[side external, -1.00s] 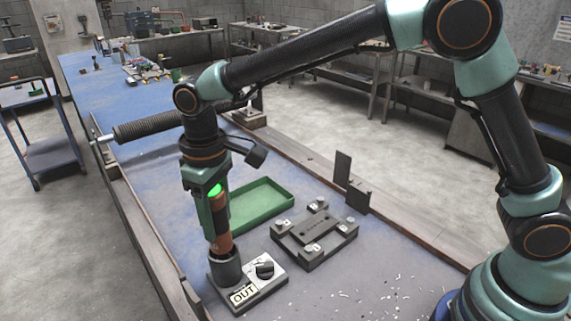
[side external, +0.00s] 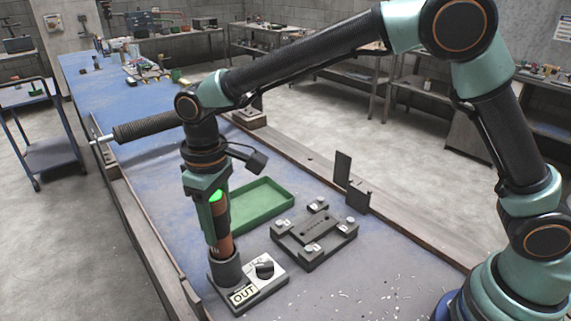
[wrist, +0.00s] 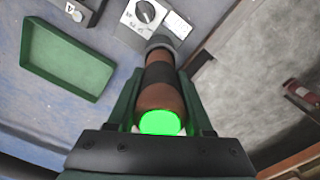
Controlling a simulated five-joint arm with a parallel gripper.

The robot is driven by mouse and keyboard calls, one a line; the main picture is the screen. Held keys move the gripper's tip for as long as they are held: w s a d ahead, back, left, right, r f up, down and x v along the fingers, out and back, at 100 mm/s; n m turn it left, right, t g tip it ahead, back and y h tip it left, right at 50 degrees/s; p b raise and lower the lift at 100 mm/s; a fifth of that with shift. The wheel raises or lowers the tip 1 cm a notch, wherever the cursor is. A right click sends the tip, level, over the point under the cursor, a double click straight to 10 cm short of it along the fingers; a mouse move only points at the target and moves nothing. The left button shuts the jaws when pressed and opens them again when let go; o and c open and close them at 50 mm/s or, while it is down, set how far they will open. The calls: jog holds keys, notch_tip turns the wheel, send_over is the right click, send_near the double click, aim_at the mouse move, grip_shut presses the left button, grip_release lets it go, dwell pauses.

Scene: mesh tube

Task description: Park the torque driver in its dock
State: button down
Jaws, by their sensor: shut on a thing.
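The torque driver (side external: 223,242) is a copper-brown cylinder with a black band and a glowing green end cap. It stands close to upright, with its lower end inside the dark grey cup of the dock (side external: 226,272). How deep it sits is hidden by the cup wall. The dock's plate has a black knob and an OUT label. My gripper (side external: 213,212) is shut on the driver's upper part, above the cup. In the wrist view the green fingers (wrist: 162,92) flank the driver (wrist: 158,97), which points into the dock cup (wrist: 160,43).
A green tray (side external: 262,205) lies behind the dock. A dark fixture plate with several pale corner pieces (side external: 315,237) sits to the right, with a dark upright bracket (side external: 350,185) behind it. Small pale scraps litter the blue bench (side external: 350,285) at front right.

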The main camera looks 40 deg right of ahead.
jog(key=shift+f, duration=0.8)
dwell(0.9)
jog(key=shift+c, duration=1.1)
grip_release()
jog(key=shift+f, duration=0.1)
